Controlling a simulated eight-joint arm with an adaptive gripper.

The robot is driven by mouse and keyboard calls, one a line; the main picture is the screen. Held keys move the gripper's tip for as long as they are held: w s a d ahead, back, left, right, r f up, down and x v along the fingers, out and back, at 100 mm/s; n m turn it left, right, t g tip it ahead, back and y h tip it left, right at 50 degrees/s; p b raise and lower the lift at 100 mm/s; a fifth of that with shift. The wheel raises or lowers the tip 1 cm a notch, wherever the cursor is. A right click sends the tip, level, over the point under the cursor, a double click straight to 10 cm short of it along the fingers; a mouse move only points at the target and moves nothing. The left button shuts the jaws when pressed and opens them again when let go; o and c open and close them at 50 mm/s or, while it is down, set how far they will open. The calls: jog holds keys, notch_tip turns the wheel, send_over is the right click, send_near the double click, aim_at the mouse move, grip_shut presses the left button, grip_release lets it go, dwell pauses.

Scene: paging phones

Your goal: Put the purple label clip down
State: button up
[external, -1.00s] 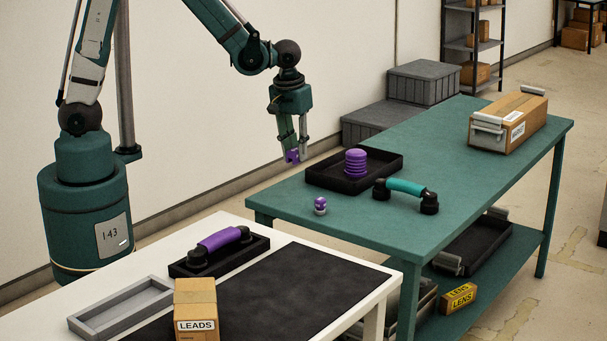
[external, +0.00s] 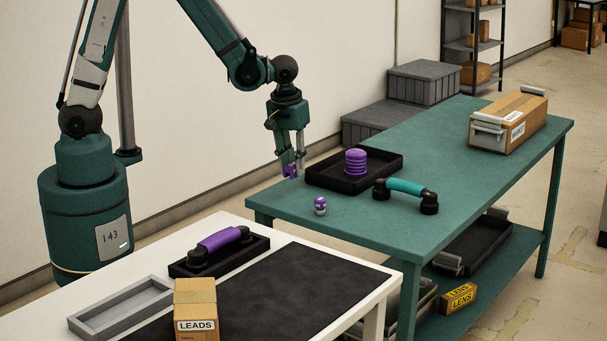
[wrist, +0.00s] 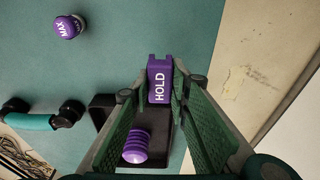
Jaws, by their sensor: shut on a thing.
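The purple label clip (wrist: 159,82), marked HOLD in white, is between my gripper's fingers in the wrist view. My gripper (external: 291,170) is shut on it, at the near left edge of the green table (external: 470,150). In the external view the clip (external: 290,171) shows small and purple at the fingertips, partly hidden by them. It is left of the black tray (external: 330,184). I cannot tell whether the clip touches the table.
A purple ribbed piece (external: 356,162) stands in the black tray. A small purple knob marked MAX (wrist: 68,27) and a teal-and-black handset (external: 406,187) stand on the green table. A white table (external: 385,280) is in front, with a purple handset (external: 219,240) in a tray and a LEADS box (external: 196,305).

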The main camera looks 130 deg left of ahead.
aim_at(295, 194)
jog(key=shift+f, duration=0.85)
jog(key=shift+f+b, duration=0.45)
jog(key=shift+f, duration=1.6)
jog(key=shift+f, duration=0.15)
jog(key=o, duration=0.8)
jog(key=shift+c, duration=0.2)
jog(key=shift+d+r+p, duration=0.3)
jog(key=shift+r+p, duration=0.05)
jog(key=shift+r, duration=1.7)
jog(key=shift+d+r+p, duration=0.3)
jog(key=shift+r, duration=1.7)
jog(key=shift+d+r+p, duration=0.3)
jog(key=shift+r+p, duration=0.05)
jog(key=shift+r, duration=1.7)
